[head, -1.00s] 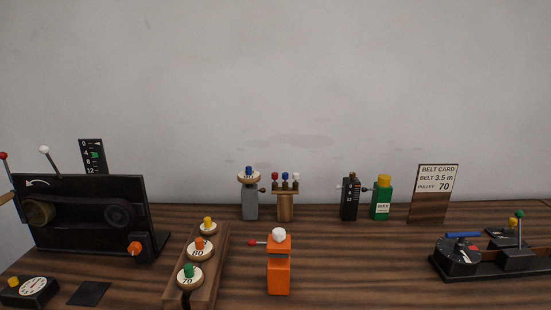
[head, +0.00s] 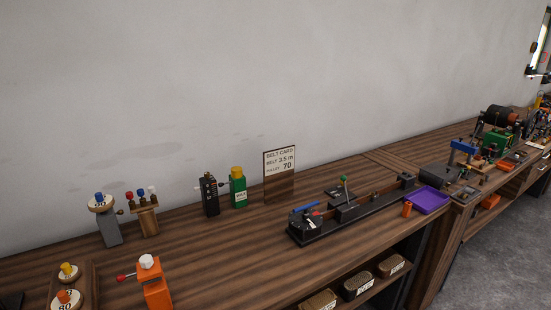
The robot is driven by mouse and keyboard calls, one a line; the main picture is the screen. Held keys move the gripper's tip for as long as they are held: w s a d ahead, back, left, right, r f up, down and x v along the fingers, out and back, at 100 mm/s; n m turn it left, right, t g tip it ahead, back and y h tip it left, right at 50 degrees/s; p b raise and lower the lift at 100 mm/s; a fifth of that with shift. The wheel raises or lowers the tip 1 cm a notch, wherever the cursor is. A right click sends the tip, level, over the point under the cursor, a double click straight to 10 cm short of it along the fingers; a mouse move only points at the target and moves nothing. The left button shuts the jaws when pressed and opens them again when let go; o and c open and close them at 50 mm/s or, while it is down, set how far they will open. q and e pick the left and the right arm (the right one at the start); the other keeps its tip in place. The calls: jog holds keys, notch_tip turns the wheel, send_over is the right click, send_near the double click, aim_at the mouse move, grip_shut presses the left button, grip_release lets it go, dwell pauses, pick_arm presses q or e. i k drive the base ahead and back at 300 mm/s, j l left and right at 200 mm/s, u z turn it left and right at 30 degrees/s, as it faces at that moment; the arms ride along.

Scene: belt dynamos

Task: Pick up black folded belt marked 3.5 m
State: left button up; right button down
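The belt card (head: 279,176) stands upright on the bench and reads belt 3.5 m, pulley 70. Several small dark labelled items sit on the shelf under the bench: a left one (head: 319,300), a middle one (head: 357,286) and a right one (head: 391,266). Their labels are too small to read, so I cannot tell whether one is the black folded belt marked 3.5 m. The left item is cut by the bottom edge of the picture. Neither of my grippers is in view.
On the bench stand an orange tool (head: 154,286), a green bottle (head: 238,189), a black block (head: 210,195), a long black fixture (head: 345,217) and a purple tray (head: 428,201). Another bench carries machines (head: 495,140) at the right. Grey floor (head: 490,270) is open there.

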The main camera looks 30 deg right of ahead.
aim_at(356, 286)
jog(key=k+l+z, duration=0.1)
jog(key=l, duration=0.3)
jog(key=k+l, duration=0.25)
jog(key=l, duration=0.15)
jog(key=k+l+z, duration=0.15)
jog(key=l, duration=0.25)
jog(key=k+l+z, duration=0.1)
jog(key=l, duration=0.3)
jog(key=k+l, duration=0.15)
jog(key=l, duration=0.25)
jog(key=k+l+z, duration=0.15)
jog(key=l, duration=0.3)
